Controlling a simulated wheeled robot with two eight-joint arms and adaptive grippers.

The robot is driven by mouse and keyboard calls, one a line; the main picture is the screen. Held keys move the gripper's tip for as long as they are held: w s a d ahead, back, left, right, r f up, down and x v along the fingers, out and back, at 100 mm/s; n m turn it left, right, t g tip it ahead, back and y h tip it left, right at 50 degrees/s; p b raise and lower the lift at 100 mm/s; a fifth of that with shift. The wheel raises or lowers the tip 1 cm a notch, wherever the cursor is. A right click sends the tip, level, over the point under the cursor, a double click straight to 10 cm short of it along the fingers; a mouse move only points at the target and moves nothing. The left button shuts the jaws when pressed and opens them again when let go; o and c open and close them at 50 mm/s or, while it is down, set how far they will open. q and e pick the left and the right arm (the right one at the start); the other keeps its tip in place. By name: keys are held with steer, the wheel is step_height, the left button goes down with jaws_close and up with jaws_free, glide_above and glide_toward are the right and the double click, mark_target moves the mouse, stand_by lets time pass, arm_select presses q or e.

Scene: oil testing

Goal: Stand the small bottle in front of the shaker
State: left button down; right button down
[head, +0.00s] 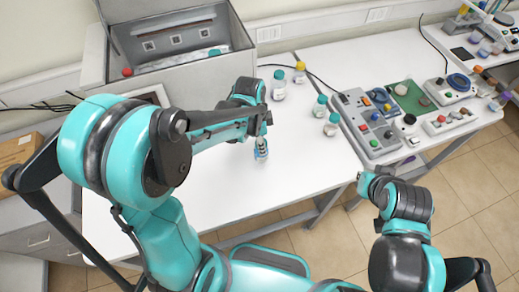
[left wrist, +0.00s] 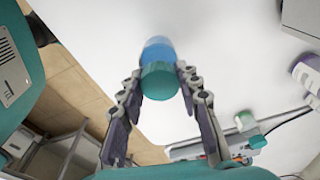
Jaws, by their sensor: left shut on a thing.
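The small bottle (head: 261,150), pale blue below, is held upright at or just above the white table; I cannot tell if it touches. In the left wrist view it shows a teal cap and a blue body (left wrist: 158,50). My left gripper (head: 260,134) is shut on it, one finger on each side of the cap. The shaker seems to be the large grey open box (head: 120,80) at the back left, with a red button; the bottle is apart from it, toward the front right. My right gripper (head: 374,181) hangs beyond the table's front edge, its jaws too small to read.
Several capped bottles stand right of the held one, including a yellow-capped bottle (head: 299,74) and a teal-capped bottle (head: 331,126). A grey control panel (head: 365,120) stands further right. The white tabletop (head: 225,190) is clear around the held bottle.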

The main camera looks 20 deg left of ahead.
arm_select(q)
steer(key=shift+w+a+f, duration=0.1)
steer(key=shift+a+f, duration=0.1)
steer(key=shift+a, duration=0.05)
steer(key=shift+f+b, duration=0.5)
steer(key=shift+f, duration=1.45)
steer(key=shift+f, duration=0.15)
steer(key=c, duration=1.1)
jaws_free()
steer(key=shift+o, duration=0.2)
